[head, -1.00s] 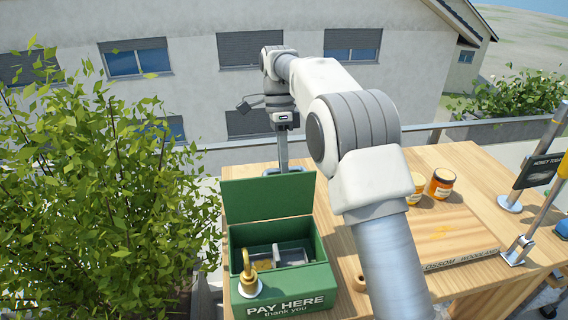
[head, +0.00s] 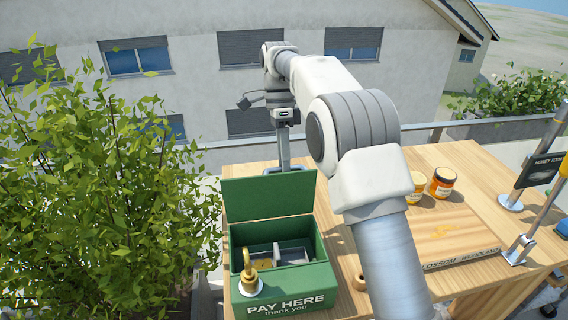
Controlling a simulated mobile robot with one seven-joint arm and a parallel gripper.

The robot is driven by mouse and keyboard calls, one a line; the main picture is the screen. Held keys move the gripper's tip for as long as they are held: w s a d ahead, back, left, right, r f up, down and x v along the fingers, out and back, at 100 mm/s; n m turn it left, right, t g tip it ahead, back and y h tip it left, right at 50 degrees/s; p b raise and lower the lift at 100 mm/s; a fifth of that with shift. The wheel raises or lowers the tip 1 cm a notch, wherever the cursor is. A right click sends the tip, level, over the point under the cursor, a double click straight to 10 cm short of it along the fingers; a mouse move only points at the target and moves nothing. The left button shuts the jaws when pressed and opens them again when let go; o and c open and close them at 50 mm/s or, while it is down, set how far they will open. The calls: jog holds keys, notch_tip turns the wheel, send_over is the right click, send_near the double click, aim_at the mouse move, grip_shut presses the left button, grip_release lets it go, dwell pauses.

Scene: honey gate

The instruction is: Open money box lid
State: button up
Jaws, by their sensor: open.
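The green money box (head: 285,301) stands on the table and reads "PAY HERE thank you". Its lid (head: 267,197) stands raised at the back, and the compartments inside are in view. A brass fitting (head: 250,279) sits at the box's front left corner. My gripper (head: 284,153) is behind and above the lid, apart from it as far as I can see. It is open. Its fingertips are partly hidden, so contact with the lid's back cannot be told.
Two honey jars (head: 442,182) stand on the wooden table (head: 470,158) to the right, beside a wooden board (head: 445,235). Sign posts (head: 522,240) stand at the right. A leafy bush (head: 105,180) crowds the left. A house wall is behind.

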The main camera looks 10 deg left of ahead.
notch_tip(320, 180, up, 3)
jog(key=shift+f, duration=0.1)
jog(key=s+d+r+b, duration=0.1)
jog(key=s+d+r, duration=0.1)
jog(key=d+r, duration=0.5)
jog(key=shift+d+r, duration=0.2)
jog(key=shift+d, duration=2.05)
jog(key=shift+s+d+b, duration=0.1)
jog(key=shift+s+b, duration=0.05)
jog(key=shift+b, duration=0.15)
